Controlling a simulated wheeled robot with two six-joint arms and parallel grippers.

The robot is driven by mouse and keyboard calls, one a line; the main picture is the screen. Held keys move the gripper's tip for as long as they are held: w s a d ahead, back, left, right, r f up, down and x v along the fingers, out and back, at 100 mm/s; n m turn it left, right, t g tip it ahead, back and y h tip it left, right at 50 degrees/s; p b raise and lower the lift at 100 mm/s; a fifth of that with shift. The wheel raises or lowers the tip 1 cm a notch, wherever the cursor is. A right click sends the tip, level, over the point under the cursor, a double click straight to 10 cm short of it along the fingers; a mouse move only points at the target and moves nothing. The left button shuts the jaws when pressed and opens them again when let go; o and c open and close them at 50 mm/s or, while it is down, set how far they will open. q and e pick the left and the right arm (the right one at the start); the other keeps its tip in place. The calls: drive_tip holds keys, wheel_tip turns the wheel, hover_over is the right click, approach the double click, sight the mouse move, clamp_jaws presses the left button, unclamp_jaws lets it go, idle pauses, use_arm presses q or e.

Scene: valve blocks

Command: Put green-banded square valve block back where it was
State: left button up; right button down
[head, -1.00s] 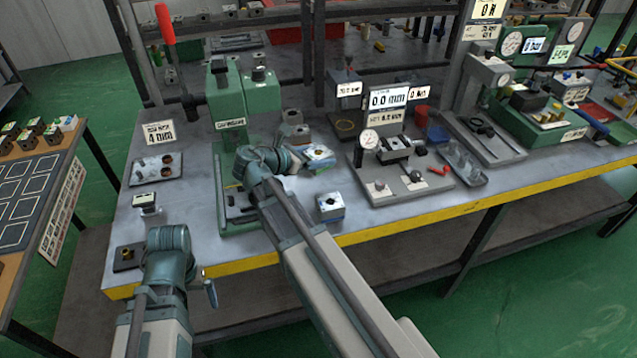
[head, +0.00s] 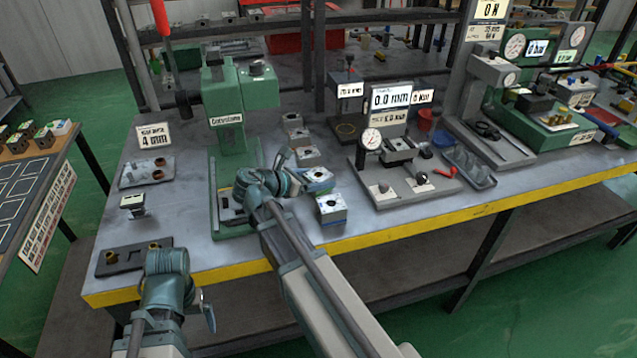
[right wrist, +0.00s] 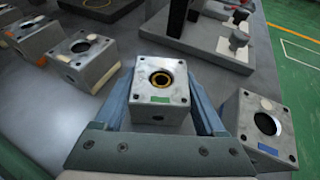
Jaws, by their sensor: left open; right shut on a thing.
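A blue-marked block (right wrist: 262,127) stands close on the right, near the front edge in the head view (head: 331,209). Other blocks (right wrist: 82,60) stand on the left. A green press (head: 226,120) is left of the row; a dial-gauge stand (head: 385,165) is right.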

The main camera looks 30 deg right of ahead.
drive_tip(key=shift+f, duration=0.15)
unclamp_jaws()
drive_tip(key=shift+r, duration=0.4)
drive_tip(key=p+v, duration=0.4)
drive_tip(key=v, duration=0.6)
drive_tip(key=shift+s+a, duration=0.1)
drive_tip(key=shift+a, duration=0.15)
drive_tip(key=shift+s+a+r+p, duration=0.1)
drive_tip(key=shift+a+r+p, duration=0.15)
drive_tip(key=shift+a, duration=0.45)
drive_tip(key=shift+f, duration=0.1)
